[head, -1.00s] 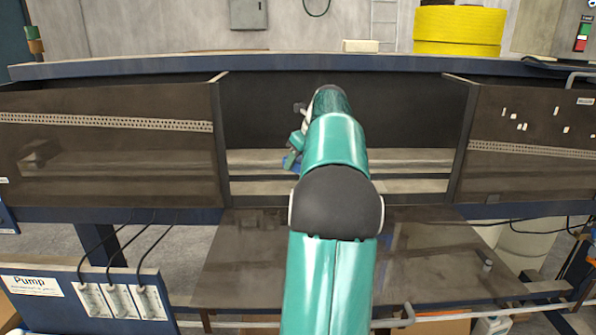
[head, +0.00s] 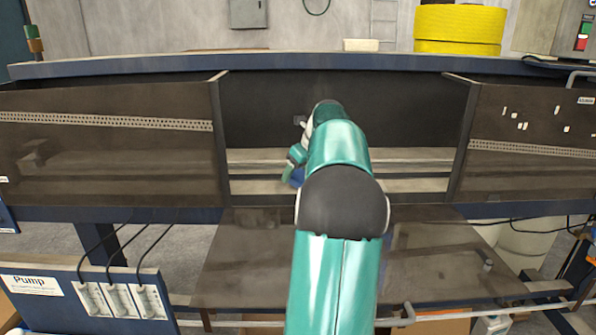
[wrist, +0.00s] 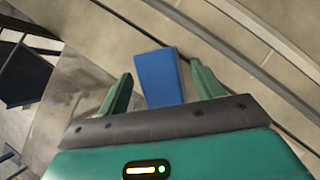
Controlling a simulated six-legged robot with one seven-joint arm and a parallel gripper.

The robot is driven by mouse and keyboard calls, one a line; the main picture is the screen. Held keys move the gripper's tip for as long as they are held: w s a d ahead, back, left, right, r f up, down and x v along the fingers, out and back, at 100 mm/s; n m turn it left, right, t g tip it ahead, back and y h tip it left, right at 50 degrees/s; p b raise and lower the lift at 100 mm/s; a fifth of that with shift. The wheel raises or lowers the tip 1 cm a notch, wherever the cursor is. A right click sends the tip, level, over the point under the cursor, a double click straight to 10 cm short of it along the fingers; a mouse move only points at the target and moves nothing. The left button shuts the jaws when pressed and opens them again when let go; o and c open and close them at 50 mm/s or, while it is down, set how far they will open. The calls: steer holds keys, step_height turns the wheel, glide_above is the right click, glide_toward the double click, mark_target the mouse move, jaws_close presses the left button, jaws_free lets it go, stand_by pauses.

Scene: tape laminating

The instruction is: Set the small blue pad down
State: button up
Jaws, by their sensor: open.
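The small blue pad (wrist: 160,77) is between the two green fingers of my gripper (wrist: 160,70) in the wrist view. The fingers are apart, with a gap on each side of the pad. In the head view, a bit of the blue pad (head: 297,177) shows beside my gripper (head: 291,168), over the pale ledge (head: 258,158) inside the middle opening of the machine. My arm hides much of the gripper and pad there. I cannot tell whether the pad fully rests on the ledge.
Dark panels stand left (head: 110,150) and right (head: 520,150) of the opening, with upright edges beside it. A flat brown plate (head: 250,260) lies below in front. A pump box (head: 90,300) stands at the lower left. The ledge right of my arm is clear.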

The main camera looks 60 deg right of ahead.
steer(key=v, duration=1.2)
steer(key=shift+a+r, duration=0.1)
steer(key=shift+r, duration=0.05)
steer(key=w+a+f+n, duration=0.1)
steer(key=w+a+n, duration=0.4)
steer(key=a, duration=0.6)
steer(key=w+a+n, duration=0.2)
steer(key=a+n, duration=0.5)
steer(key=a, duration=0.4)
steer(key=w+a+f+n, duration=0.1)
steer(key=w+a+n, duration=0.4)
steer(key=a, duration=0.5)
steer(key=s+a+f+n, duration=0.4)
steer(key=a+n, duration=0.3)
steer(key=a, duration=0.1)
steer(key=s+a+f+n+y, duration=0.1)
steer(key=s+a+f+n, duration=0.3)
steer(key=a+n, duration=0.3)
steer(key=s+a+f+n, duration=0.5)
steer(key=a+f+n, duration=0.1)
steer(key=a, duration=0.3)
steer(key=shift+n, duration=0.9)
